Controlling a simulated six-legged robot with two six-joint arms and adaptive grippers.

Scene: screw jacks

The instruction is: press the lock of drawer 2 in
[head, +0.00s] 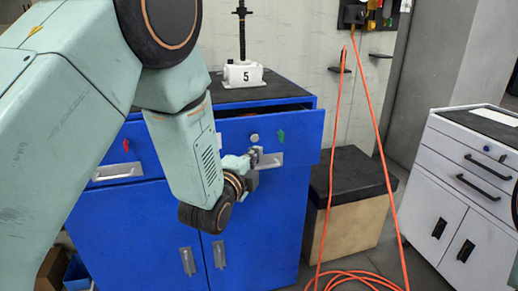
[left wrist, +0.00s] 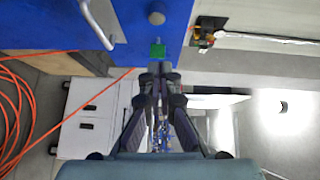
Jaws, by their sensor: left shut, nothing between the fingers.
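The blue cabinet (head: 250,235) has two drawers side by side at its top; I see no drawer numbers. The right drawer (head: 300,132) stands slightly out and carries a round grey lock (head: 254,137), a green tag (head: 281,135) and a handle (head: 270,160). In the left wrist view the lock (left wrist: 156,14) is above my fingertips, beyond the green tag (left wrist: 158,50). My left gripper (head: 255,155) is shut and empty, in front of the right drawer near the handle, below the lock. Its fingertips (left wrist: 154,68) appear apart from the lock. My right gripper is out of view.
The left drawer (head: 107,165) has a red tag. A white jack marked 5 (head: 243,75) stands on the cabinet top. An orange cable (head: 330,150) hangs at the right, before a black-topped box (head: 345,215). A white cabinet (head: 460,190) stands far right.

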